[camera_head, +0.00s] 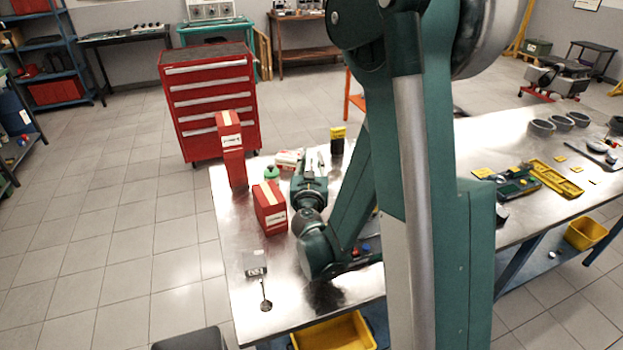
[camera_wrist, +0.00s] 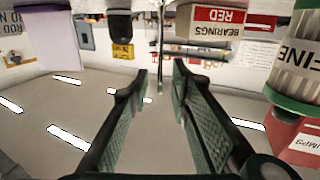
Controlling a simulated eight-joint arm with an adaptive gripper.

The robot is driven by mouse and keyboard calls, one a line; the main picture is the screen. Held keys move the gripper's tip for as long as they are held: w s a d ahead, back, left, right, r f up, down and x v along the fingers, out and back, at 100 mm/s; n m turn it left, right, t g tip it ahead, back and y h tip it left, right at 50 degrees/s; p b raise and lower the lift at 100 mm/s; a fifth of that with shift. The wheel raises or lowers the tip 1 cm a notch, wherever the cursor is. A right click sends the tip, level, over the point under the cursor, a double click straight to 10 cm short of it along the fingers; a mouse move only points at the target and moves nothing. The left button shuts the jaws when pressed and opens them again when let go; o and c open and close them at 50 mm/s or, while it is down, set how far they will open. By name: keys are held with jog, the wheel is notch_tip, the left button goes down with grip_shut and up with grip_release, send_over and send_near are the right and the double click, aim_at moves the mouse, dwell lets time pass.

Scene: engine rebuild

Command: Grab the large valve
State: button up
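A thin stem with a dark round disc (camera_head: 266,305), valve-like in shape, is at the near left of the workbench (camera_head: 245,325), in front of a small grey labelled block (camera_head: 255,264). I cannot tell whether it is the large valve. My gripper (camera_head: 312,158) is farther back over the bench, pointing away from that piece. In the wrist view its two fingers (camera_wrist: 160,82) are apart with nothing between them. A thin upright rod (camera_wrist: 160,45) shows beyond the fingertips; I cannot tell what it is. My arm hides the middle of the bench.
Red boxes (camera_head: 230,150) (camera_head: 270,207) stand left of my gripper, with a green-lidded jar (camera_wrist: 302,50) and a red-and-white bearings box (camera_wrist: 209,22) close by. A yellow-and-black box (camera_head: 338,140) stands to the right. Grey rings (camera_head: 541,128) and yellow trays (camera_head: 556,180) lie farther right.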

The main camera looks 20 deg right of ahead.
grip_shut()
jog(key=shift+r, duration=0.1)
jog(key=shift+r+p, duration=1.55)
jog(key=shift+r, duration=3.35)
